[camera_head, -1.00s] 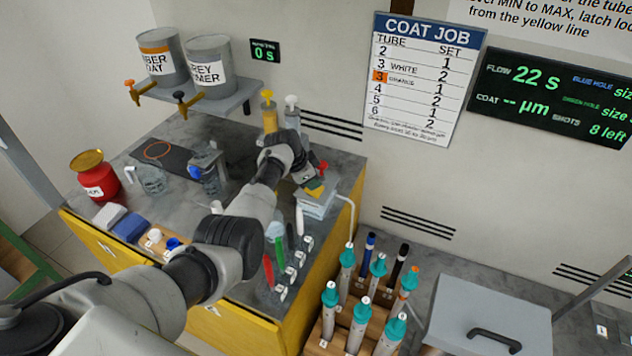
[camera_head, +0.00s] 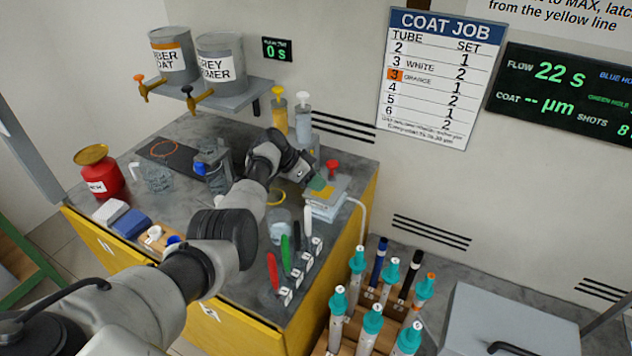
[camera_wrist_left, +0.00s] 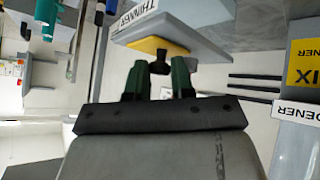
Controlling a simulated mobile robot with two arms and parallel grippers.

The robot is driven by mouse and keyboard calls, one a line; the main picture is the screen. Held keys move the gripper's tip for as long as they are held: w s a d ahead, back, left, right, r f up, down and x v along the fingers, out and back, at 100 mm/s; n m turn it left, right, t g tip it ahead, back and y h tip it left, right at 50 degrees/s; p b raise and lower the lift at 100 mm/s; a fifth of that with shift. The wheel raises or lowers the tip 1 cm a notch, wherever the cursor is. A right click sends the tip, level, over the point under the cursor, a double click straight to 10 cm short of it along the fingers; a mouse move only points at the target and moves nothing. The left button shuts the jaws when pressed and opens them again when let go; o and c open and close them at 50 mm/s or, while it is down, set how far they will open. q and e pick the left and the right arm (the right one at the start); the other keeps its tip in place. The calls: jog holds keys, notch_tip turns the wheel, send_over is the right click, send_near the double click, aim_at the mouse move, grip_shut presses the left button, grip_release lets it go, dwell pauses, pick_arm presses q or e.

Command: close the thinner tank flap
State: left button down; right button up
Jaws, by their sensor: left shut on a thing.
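The thinner tank is a grey box with a THINNER label (camera_wrist_left: 135,14), seen upside down in the left wrist view. Its flap (camera_wrist_left: 150,46) is yellow with a small black knob (camera_wrist_left: 172,62). My left gripper (camera_wrist_left: 160,72) has its dark green fingers on either side of the knob and is shut on it. In the head view the left gripper (camera_head: 314,178) is at the tank (camera_head: 326,208) near the counter's right edge. The wrist of my arm partly covers this spot, and the flap's exact angle cannot be told. My right gripper is not in view.
Pump bottles (camera_head: 303,122) stand behind my left wrist. A rack of teal-capped tubes (camera_head: 372,325) stands at lower right. A red can (camera_head: 98,178) stands at left.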

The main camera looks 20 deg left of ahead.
pick_arm(q)
jog(key=shift+s+d+f, duration=0.1)
jog(key=shift+f, duration=0.15)
jog(key=c, duration=1.2)
grip_release()
jog(key=shift+o, duration=1.2)
jog(key=shift+s+r, duration=0.1)
jog(key=shift+r, duration=0.05)
jog(key=shift+w, duration=0.2)
jog(key=shift+a+r, duration=0.2)
jog(key=shift+a, duration=0.05)
jog(key=v, duration=1)
jog(key=shift+s, duration=0.1)
